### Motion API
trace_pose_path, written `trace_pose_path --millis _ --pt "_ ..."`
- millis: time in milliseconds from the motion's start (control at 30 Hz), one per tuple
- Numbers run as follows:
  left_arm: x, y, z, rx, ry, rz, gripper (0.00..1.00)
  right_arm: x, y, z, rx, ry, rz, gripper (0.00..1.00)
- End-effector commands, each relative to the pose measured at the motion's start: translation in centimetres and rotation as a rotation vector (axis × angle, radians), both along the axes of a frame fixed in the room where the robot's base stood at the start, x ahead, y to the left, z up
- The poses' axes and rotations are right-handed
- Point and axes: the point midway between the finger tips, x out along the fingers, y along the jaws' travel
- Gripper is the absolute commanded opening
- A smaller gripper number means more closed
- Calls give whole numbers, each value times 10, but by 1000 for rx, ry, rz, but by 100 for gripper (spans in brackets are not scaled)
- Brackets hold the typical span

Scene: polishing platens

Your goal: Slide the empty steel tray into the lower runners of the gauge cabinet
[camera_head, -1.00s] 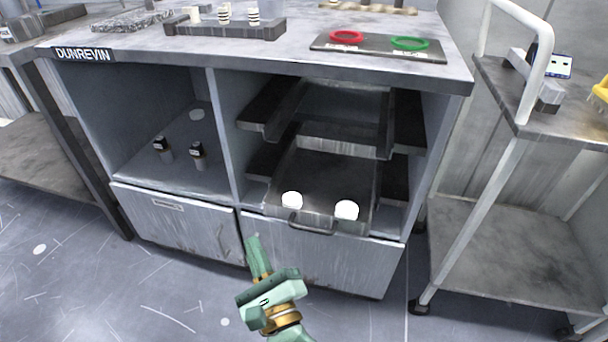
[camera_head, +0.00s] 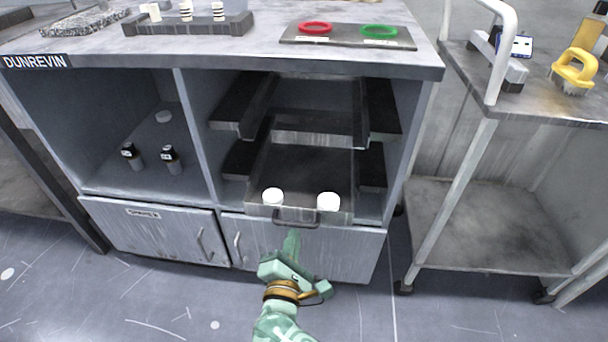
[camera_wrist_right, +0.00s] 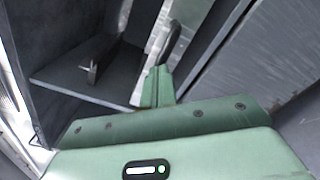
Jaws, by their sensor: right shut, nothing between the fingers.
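A dark steel tray (camera_head: 302,168) lies in the lower runners of the gauge cabinet (camera_head: 203,150). Its front edge, with a dark loop handle (camera_head: 296,222), is at the cabinet's open front. Two white round pieces, (camera_head: 272,196) and (camera_head: 328,202), show at the tray's front; I cannot tell whether they are fixed to it. My right gripper (camera_head: 293,235) is shut and empty, its fingertips just below the handle; I cannot tell if they touch. In the wrist view the closed fingers (camera_wrist_right: 157,86) point toward a dark curved piece, probably the handle. My left gripper is out of view.
Another tray-like shelf (camera_head: 318,100) sits in the upper runners. Below are closed doors, one at the left (camera_head: 150,230). Two small dark bottles, (camera_head: 131,155) and (camera_head: 171,158), stand in the left bay. A trolley (camera_head: 490,225) stands at the right; floor in front is clear.

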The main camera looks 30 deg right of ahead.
Motion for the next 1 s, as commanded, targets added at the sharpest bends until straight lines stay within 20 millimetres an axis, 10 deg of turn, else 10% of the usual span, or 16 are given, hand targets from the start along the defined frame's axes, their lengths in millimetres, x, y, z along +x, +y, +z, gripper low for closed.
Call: trace_pose_path --millis 1000 --pt "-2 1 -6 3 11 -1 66 19 -13 -1 0 1 -1 0"
